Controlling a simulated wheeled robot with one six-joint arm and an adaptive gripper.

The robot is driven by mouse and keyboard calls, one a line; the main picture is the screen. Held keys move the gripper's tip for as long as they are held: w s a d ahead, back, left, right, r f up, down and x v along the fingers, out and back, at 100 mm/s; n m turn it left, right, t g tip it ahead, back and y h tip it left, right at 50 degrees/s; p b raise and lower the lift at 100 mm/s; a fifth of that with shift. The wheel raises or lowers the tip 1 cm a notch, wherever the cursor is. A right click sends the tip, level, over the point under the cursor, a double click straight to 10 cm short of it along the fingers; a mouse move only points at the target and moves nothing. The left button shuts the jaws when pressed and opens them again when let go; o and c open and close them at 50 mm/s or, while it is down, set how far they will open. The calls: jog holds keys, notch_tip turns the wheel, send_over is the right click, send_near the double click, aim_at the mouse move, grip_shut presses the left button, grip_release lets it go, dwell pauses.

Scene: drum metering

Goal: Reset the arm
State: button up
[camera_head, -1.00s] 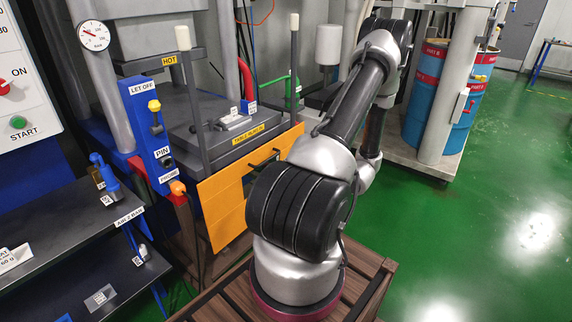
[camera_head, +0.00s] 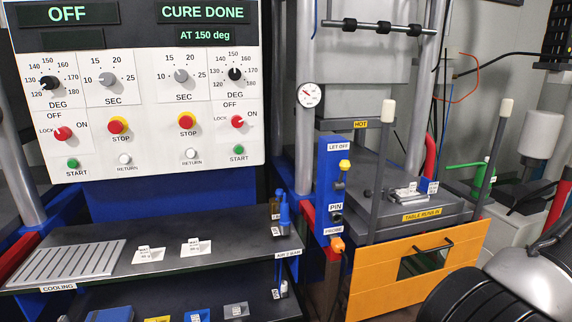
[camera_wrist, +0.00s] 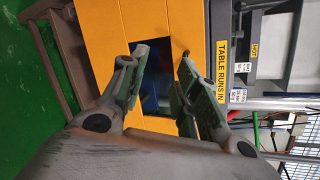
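My gripper (camera_wrist: 162,85) shows in the wrist view with its two fingers spread apart and nothing between them. It faces the orange panel (camera_wrist: 105,45) with its dark window, and the wrist picture is turned sideways. In the head view my gripper is out of sight. Only part of my arm (camera_head: 510,285) shows at the lower right, in front of the right end of the orange panel (camera_head: 375,287).
The press table (camera_head: 430,212) marked "TABLE RUNS IN" stands above the orange panel. A control panel (camera_head: 140,90) reads "OFF" and "CURE DONE". A dark shelf (camera_head: 110,225) carries a slotted cooling rack (camera_head: 75,262) and labelled plates. Several upright posts stand around the press.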

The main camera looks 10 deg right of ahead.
jog(key=s+a+r+n+g+y, duration=0.3)
jog(key=s+a+r+n+g, duration=0.4)
jog(key=s+a+r+g, duration=0.45)
jog(key=w+a+r+n+t+h, duration=0.1)
jog(key=a+r+n, duration=0.4)
jog(key=r, duration=0.5)
jog(key=w+a+r+n+t+h, duration=0.1)
jog(key=w+a+r+n+h, duration=0.2)
jog(key=a+r+n+h, duration=0.2)
notch_tip(320, 180, up, 7)
jog(key=n+h, duration=0.1)
jog(key=n, duration=0.2)
jog(key=shift+w+a+f, duration=0.15)
jog(key=shift+a+f, duration=0.05)
jog(key=shift+a, duration=0.15)
